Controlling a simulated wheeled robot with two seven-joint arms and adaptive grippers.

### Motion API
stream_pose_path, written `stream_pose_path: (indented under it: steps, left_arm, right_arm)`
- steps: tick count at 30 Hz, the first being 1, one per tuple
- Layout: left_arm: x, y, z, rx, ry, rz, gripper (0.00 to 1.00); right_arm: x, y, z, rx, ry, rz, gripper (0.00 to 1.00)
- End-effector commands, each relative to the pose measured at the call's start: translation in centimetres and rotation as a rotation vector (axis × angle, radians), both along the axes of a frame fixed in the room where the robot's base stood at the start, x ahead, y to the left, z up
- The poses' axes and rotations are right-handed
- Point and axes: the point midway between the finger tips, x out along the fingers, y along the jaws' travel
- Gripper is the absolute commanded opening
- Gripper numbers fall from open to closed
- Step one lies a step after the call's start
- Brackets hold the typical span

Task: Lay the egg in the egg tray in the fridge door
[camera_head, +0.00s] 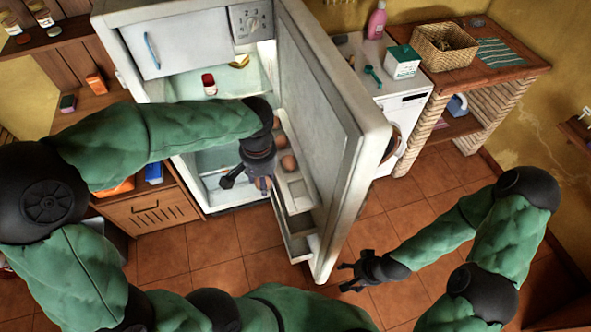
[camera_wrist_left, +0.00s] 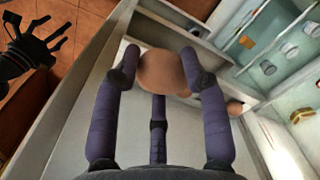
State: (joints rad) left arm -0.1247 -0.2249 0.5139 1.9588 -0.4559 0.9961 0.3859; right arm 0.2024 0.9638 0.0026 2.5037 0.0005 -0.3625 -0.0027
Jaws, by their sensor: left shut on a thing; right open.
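My left gripper (camera_head: 262,184) is shut on a brown egg (camera_wrist_left: 163,72). The left wrist view shows the egg between its purple fingers; in the head view it is mostly hidden by the gripper. The egg tray (camera_head: 297,188) is a pale shelf on the inside of the open fridge door (camera_head: 345,110). Brown eggs (camera_head: 289,162) sit in it. The left gripper is just left of the tray's near part, apparently above it; the exact height is unclear. My right gripper (camera_head: 360,272) is open and empty, right of the door; it also shows in the left wrist view (camera_wrist_left: 40,50).
A lower door shelf (camera_head: 300,240) lies below the tray. The fridge interior (camera_head: 190,85) holds a red-lidded jar (camera_head: 209,83) and a yellow piece (camera_head: 239,61). A washing machine (camera_head: 402,115) stands right of the door. The tiled floor (camera_head: 420,200) is clear.

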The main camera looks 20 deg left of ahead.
Motion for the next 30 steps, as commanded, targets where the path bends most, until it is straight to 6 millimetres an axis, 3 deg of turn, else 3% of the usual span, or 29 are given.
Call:
stream_pose_path:
  steps: [9, 15, 25, 30]
  left_arm:
    - [4.9, -4.7, -3.5, 0.002, 0.003, -0.003, 0.28]
    - [6.7, -6.3, -6.6, 0.001, 0.001, -0.002, 0.28]
    - [7.9, -7.4, -8.5, 0.001, 0.000, -0.001, 0.28]
    - [8.1, -7.6, -10.8, 0.001, 0.003, 0.000, 0.28]
  right_arm:
    - [0.0, 0.0, -0.6, 0.000, 0.000, 0.000, 0.71]
    - [0.0, 0.0, -1.1, 0.000, 0.000, 0.000, 0.71]
    - [0.0, 0.0, -1.3, 0.000, -0.001, 0.000, 0.71]
    - [0.0, 0.0, -1.7, 0.000, -0.001, 0.000, 0.71]
